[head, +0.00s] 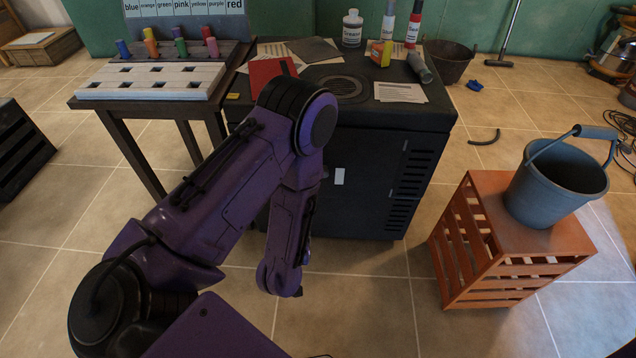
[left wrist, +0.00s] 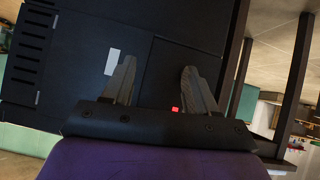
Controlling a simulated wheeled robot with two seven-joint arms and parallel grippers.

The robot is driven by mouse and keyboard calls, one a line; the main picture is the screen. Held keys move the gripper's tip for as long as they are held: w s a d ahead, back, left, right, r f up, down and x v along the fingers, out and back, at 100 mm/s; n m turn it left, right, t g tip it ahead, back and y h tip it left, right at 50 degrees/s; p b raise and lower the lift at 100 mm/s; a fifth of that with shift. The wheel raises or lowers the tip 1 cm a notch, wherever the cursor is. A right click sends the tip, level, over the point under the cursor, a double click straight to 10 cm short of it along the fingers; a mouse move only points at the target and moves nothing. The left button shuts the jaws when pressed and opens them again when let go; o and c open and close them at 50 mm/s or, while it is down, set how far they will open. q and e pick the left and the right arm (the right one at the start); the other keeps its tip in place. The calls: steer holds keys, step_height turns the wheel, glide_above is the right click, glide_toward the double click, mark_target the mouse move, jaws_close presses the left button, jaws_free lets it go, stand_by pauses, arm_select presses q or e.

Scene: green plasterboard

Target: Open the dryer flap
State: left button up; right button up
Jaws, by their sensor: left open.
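The dryer seems to be the dark cabinet (head: 365,195) in the middle of the head view. Its front has a small white label (head: 339,176) and slotted vents at the right. In the left wrist view its dark front (left wrist: 85,30) shows panel seams and the white label (left wrist: 112,62). Which panel is the flap is not clear, and none stands visibly ajar. My left gripper (left wrist: 158,85) is open and empty, facing this front, with the label beside one finger. The gap to the front cannot be judged. My purple arm hides the gripper and the front's left part in the head view.
Papers, a red folder (head: 271,73) and bottles lie or stand on the cabinet top. A table with a pale slotted block (head: 150,95) is at its left. An orange crate (head: 470,240) with a grey bucket (head: 545,190) stands at the right. Tiled floor in front is clear.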

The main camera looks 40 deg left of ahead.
arm_select(q)
steer(key=w+f+n+t+y+b, duration=0.15)
steer(key=w+f+t+b, duration=0.25)
steer(key=w+b, duration=0.5)
steer(key=n+t+y+b, duration=0.1)
steer(key=t+y+b, duration=0.1)
steer(key=y+b, duration=0.1)
glide_toward(324, 176)
steer(key=b+x, duration=0.1)
steer(key=x, duration=0.9)
steer(key=shift+w+a+b, duration=0.1)
steer(key=shift+w+b, duration=0.1)
steer(key=shift+b, duration=0.15)
arm_select(e)
step_height(324, 176, down, 18)
steer(key=shift+f, duration=0.15)
steer(key=shift+w, duration=0.1)
arm_select(q)
jaws_close()
